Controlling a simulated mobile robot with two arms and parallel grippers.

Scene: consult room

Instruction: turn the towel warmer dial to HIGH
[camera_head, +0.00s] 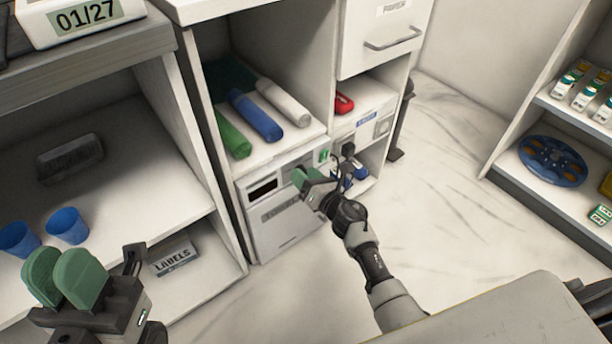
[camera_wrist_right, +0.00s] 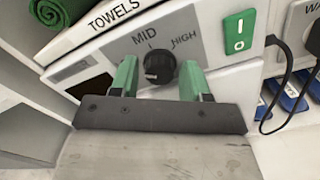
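The towel warmer (camera_head: 285,230) is a pale box with a dark display in the low shelf bay. In the right wrist view, its dark round dial (camera_wrist_right: 159,66) sits below the printed words MID and HIGH. A small pale mark shows at the dial's lower left; I cannot tell for sure where it points. My right gripper (camera_head: 308,184) is at the warmer's front, and its arm hides the dial in the head view. Its green fingers (camera_wrist_right: 158,82) are open on either side of the dial, with gaps visible. My left gripper (camera_head: 64,276) is far off at lower left, holding nothing visible.
A green power switch (camera_wrist_right: 238,32) is right of the dial. Rolled towels (camera_head: 256,116) lie above the warmer. A plugged cable (camera_wrist_right: 282,85) and blue items are close on the right. Blue cups (camera_head: 67,226) stand on the left shelf. Floor (camera_head: 440,170) to the right is clear.

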